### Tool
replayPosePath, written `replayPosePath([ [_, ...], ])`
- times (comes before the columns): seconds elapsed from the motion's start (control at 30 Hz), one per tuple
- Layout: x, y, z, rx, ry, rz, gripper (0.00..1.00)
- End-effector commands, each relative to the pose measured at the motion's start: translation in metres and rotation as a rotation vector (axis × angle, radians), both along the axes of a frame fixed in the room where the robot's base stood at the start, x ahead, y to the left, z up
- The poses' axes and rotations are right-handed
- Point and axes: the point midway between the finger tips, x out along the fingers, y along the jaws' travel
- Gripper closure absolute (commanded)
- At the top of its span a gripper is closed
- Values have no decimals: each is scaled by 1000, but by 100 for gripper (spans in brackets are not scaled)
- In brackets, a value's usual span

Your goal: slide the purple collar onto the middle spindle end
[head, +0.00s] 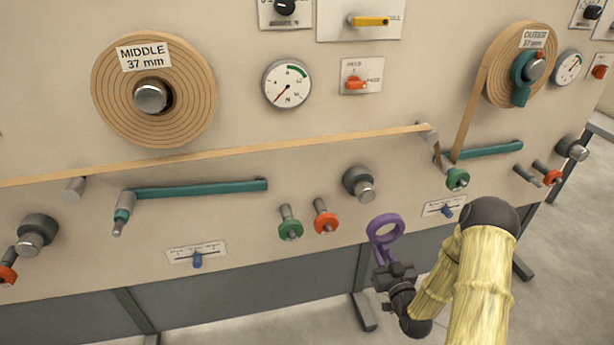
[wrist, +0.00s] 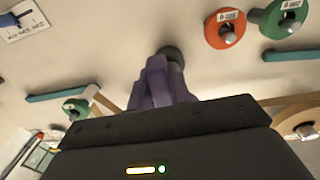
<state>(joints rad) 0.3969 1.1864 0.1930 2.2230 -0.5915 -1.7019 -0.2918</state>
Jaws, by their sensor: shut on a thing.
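The purple collar (head: 385,228) is a ring with a tab below it. My gripper (head: 393,270) is shut on that tab and holds the ring up in front of the panel's lower right part. In the wrist view the collar (wrist: 158,85) stands edge-on above the dark gripper body, which hides the fingertips. The middle spindle end (head: 151,96) is a bare grey metal stub in the centre of the tan roll labelled MIDDLE 37 mm, at upper left. The collar is well apart from it, lower and to the right.
A tan strip (head: 270,147) crosses the panel between the rolls. A grey knob (head: 360,183), green and orange knobs (head: 325,217) and a teal lever (head: 200,189) stick out between collar and middle roll. The outer spindle (head: 535,67) carries a teal collar (head: 521,92).

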Motion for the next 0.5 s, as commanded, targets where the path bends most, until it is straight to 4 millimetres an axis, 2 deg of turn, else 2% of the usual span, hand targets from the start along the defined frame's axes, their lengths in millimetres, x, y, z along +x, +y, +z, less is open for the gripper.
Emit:
replayPosePath([
  [0.3,1,15,-70,8,3,-205,100],
  [0.5,-2,18,-86,-3,11,-271,100],
])
